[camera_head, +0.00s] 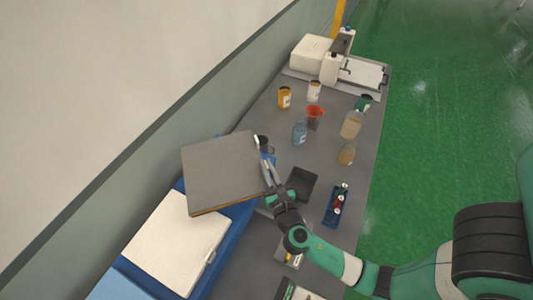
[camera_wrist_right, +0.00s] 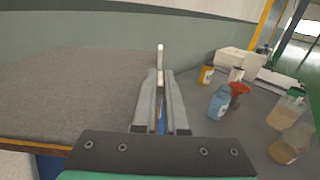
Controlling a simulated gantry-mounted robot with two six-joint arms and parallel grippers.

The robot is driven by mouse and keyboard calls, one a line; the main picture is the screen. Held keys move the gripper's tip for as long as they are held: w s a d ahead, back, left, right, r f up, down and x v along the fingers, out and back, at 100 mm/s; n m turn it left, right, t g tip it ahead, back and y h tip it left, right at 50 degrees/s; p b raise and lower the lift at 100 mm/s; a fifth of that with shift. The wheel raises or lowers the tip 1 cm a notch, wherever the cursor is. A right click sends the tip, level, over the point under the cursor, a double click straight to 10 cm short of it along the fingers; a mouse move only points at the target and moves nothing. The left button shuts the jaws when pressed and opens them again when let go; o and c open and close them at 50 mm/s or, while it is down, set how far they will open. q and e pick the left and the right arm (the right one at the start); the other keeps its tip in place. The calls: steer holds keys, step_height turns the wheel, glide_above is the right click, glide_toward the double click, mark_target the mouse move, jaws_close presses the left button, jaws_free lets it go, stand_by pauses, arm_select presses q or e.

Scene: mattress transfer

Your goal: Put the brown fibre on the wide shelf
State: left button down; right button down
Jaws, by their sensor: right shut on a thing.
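The brown fibre (camera_head: 222,170) is a flat grey-brown slab, raised over the blue shelf unit (camera_head: 237,216) on the left side of the table in the head view. My right gripper (camera_head: 267,168) is at the slab's right edge, shut on what looks like a pale handle there. In the right wrist view the slab (camera_wrist_right: 70,95) fills the left side, and the pale handle (camera_wrist_right: 160,56) stands up between the fingertips of the right gripper (camera_wrist_right: 160,75). The slab hides part of the blue unit. I cannot tell which part is the wide shelf. My left gripper is out of view.
A white slab (camera_head: 175,245) and a light blue slab (camera_head: 117,287) lie on the blue unit. A white machine (camera_head: 318,57) stands at the far end.

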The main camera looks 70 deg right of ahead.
steer(key=a, duration=0.1)
steer(key=s+a+r, duration=0.1)
steer(key=a, duration=0.1)
steer(key=shift+s+a+r, duration=0.25)
steer(key=shift+s+r, duration=0.05)
steer(key=shift+r, duration=0.1)
steer(key=w+a+r+n+t+y, duration=0.1)
steer(key=w+a+n+t+y, duration=0.25)
steer(key=a, duration=0.35)
steer(key=w+a+r+n+t+y, duration=0.15)
steer(key=a+y, duration=0.25)
steer(key=a, duration=0.4)
steer(key=s+r+n+p, duration=0.1)
steer(key=s+r+p, duration=0.2)
steer(key=r+p, duration=1.1)
steer(key=shift+r+p, duration=0.3)
steer(key=shift+p, duration=0.4)
steer(key=shift+y, duration=0.25)
